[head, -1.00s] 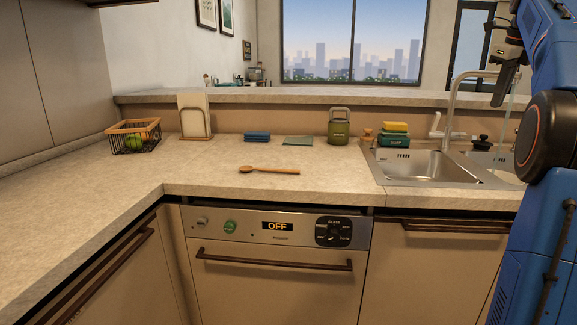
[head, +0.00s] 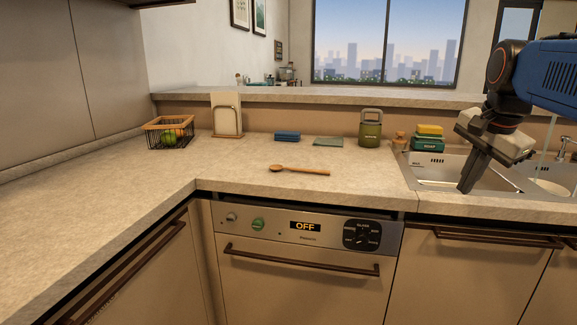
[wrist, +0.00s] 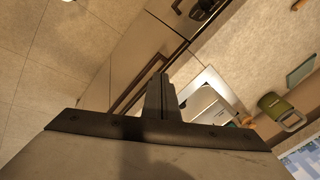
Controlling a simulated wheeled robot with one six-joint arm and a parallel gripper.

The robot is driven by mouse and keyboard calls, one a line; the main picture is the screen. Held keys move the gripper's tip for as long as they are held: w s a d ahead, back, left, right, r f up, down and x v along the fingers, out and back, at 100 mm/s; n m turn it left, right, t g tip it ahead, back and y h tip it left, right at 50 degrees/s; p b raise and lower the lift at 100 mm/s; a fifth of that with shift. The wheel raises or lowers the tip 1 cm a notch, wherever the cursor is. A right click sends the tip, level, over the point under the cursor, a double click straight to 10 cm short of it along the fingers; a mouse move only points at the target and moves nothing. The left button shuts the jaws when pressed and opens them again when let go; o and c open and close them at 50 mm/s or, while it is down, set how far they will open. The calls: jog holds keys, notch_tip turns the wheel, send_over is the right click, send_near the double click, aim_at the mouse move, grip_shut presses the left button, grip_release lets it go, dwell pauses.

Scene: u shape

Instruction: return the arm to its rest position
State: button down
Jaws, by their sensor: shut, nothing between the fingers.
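My gripper (head: 472,172) hangs in front of the sink at the right of the head view, fingers pointing down and shut with nothing between them. My blue arm comes in from the right edge above it. In the wrist view the shut fingers (wrist: 160,98) stand together at the middle, with the sink (wrist: 210,100) partly hidden behind them. The gripper covers part of the sink basin (head: 440,172) in the head view. It appears apart from the counter objects.
A wooden spoon (head: 300,169) lies on the counter (head: 130,200). The counter front is clear.

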jog(key=s+a+f+n, duration=0.5)
jog(key=s+f+n, duration=0.2)
jog(key=f, duration=0.5)
jog(key=s+a+f+n, duration=0.5)
jog(key=s+f+n, duration=0.2)
jog(key=s+f, duration=0.4)
jog(key=shift+f+t+y, duration=0.3)
jog(key=shift+f+y, duration=0.1)
jog(key=shift+s+a, duration=0.1)
